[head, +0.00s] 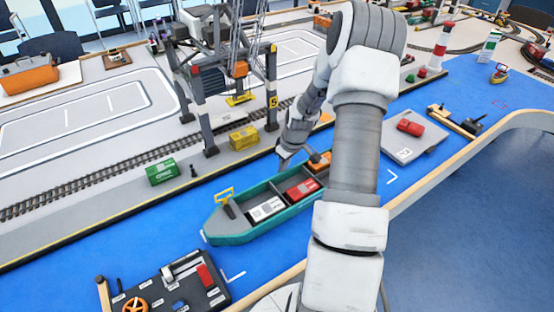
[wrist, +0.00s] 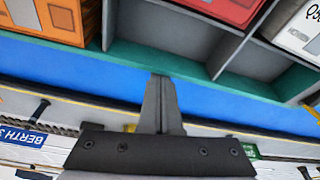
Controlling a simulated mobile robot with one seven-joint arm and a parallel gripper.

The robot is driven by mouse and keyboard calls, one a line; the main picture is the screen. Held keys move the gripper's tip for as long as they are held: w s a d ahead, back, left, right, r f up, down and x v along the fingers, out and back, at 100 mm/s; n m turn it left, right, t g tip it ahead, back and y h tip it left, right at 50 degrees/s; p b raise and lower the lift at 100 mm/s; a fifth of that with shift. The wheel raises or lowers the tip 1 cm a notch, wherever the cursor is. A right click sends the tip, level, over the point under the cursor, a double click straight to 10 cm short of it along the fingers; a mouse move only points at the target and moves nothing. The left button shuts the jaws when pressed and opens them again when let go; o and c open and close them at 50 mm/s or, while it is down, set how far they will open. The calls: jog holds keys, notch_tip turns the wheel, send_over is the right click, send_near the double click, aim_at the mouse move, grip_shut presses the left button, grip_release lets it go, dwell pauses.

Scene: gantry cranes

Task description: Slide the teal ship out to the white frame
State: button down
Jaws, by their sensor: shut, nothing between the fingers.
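The teal ship (head: 235,238) lies on the blue water surface (head: 130,250), its pointed end to the left. Its open holds carry a white container (head: 267,208), a red container (head: 302,189) and an orange container (head: 319,160). White corner marks, one on the right (head: 392,177) and one at the lower left (head: 236,277), show parts of the white frame on the near side of the ship; my arm hides the stretch between. My gripper (head: 284,157) is shut and empty at the ship's far side. In the wrist view its fingertips (wrist: 160,78) are close to the teal hull wall (wrist: 185,65); I cannot tell whether they touch.
The quay with rails and a gantry crane (head: 212,75) stands behind the ship. A grey platform with a red block (head: 410,127) is at the right. A dark control panel (head: 165,290) is at the front left. A wooden rim (head: 440,172) edges the water.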

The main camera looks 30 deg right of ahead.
aim_at(291, 183)
jog(key=shift+s+d, duration=0.2)
jog(key=shift+s, duration=0.6)
jog(key=shift+s+d, duration=0.15)
jog(key=shift+s, duration=0.7)
jog(key=shift+s+d, duration=0.2)
jog(key=shift+s, duration=0.6)
jog(key=shift+w, duration=0.15)
jog(key=shift+w+a+r, duration=0.1)
jog(key=shift+w+r, duration=0.1)
jog(key=shift+w, duration=0.35)
notch_tip(291, 183, up, 10)
jog(key=p, duration=0.7)
